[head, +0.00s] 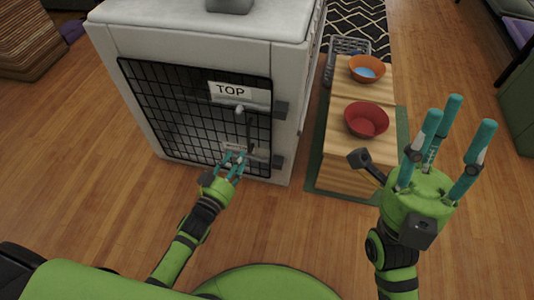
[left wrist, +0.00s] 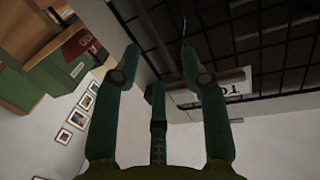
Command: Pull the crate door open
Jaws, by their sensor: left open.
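The white crate (head: 292,60) stands at the upper middle of the head view. Its black wire-grid door (head: 175,105) looks shut in the front face. A white "TOP" label (head: 238,92) is on the door, with a grey upright handle or latch rod (head: 248,128) below it. My left gripper (head: 236,160) is open with its fingers at the lower right part of the door, just below the rod. In the left wrist view its spread fingers (left wrist: 165,70) hold nothing, and the door grid (left wrist: 265,45) and label (left wrist: 228,88) lie beyond. Contact cannot be told. My right gripper (head: 458,135) is open, empty, fingers up.
Dark blocks (head: 280,109) sit on the crate's right front edge. To its right, a wooden stand (head: 350,178) bears a red bowl (head: 366,120) and an orange bowl (head: 367,69) with blue contents. A grey wire rack (head: 349,47) is behind. The wood floor (head: 90,170) at left is clear.

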